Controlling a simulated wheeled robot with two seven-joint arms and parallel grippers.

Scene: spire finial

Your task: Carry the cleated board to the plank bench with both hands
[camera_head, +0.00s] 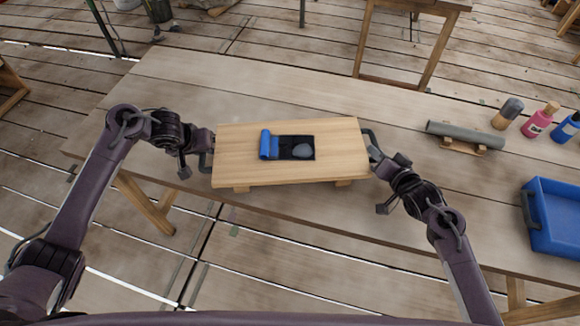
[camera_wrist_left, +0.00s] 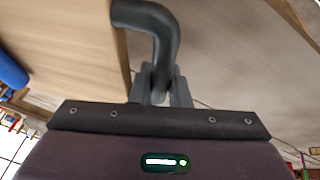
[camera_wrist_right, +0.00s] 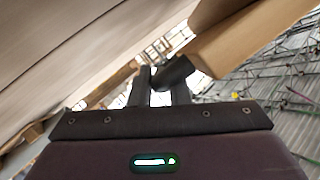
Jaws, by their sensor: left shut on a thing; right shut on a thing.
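The pale cleated board (camera_head: 230,140) is level over the near edge of the plank bench (camera_head: 290,85) in the head view. Its cleats show below its front edge; whether they touch the bench, I cannot tell. A dark handle sticks out at each end. My left gripper (camera_head: 208,150) is shut on the left handle (camera_wrist_left: 158,35), with the board (camera_wrist_left: 70,45) beside it in the left wrist view. My right gripper (camera_head: 374,156) is shut on the right handle (camera_wrist_right: 175,73); the board's edge (camera_wrist_right: 235,40) shows in the right wrist view.
At right are a grey cylinder on a wooden cradle (camera_head: 465,135), several bottles (camera_head: 540,120) and a blue bin (camera_head: 555,215). The bench top behind the board is clear.

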